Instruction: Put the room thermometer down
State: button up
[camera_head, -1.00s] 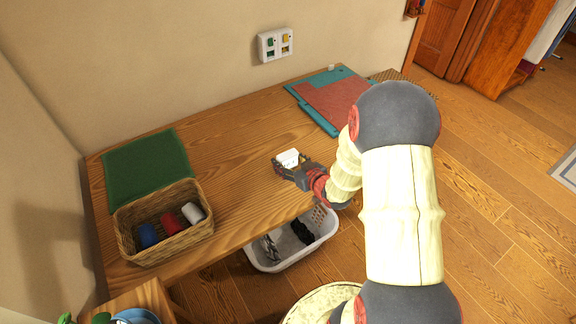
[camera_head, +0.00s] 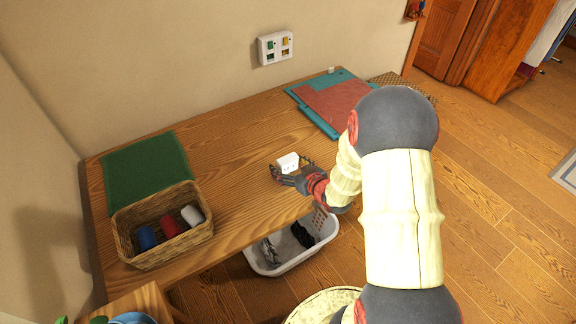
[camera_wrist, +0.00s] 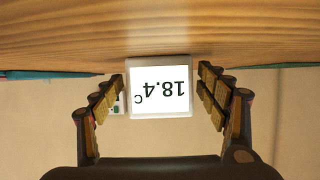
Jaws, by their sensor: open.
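The room thermometer (camera_head: 288,163) is a small white box standing on the wooden table (camera_head: 235,128). In the wrist view its display (camera_wrist: 160,90) reads 18.4 C upside down, and its edge meets the wood surface. My gripper (camera_head: 290,172) is open around it. In the wrist view the fingers of my gripper (camera_wrist: 163,95) stand to either side, with a gap between the thermometer and each finger. Its back side is hidden.
A wicker basket (camera_head: 163,252) with several rolls stands at the table's left front, by a green mat (camera_head: 146,170). A teal and red board (camera_head: 335,103) lies at the back right. A white bin (camera_head: 292,262) is below the front edge.

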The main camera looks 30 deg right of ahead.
jog(key=shift+r, duration=0.25)
jog(key=p+v, duration=0.4)
jog(key=v, duration=0.7)
jog(key=shift+s+r, duration=0.15)
jog(key=shift+s, duration=0.15)
notch_tip(320, 180, up, 15)
jog(key=a+g+h, duration=0.1)
jog(key=g+h, duration=0.3)
jog(key=s+a+r+g+y, duration=0.1)
jog(key=s+a+r, duration=0.3)
jog(key=s+a, duration=0.4)
jog(key=s+a+r+g+y, duration=0.2)
jog(key=s+a+r+g, duration=0.1)
jog(key=s+a, duration=0.5)
jog(key=shift+s+r+y, duration=0.3)
jog(key=shift+s+r, duration=0.2)
jog(key=shift+r, duration=0.4)
jog(key=shift+d, duration=0.1)
jog(key=shift+c, duration=0.6)
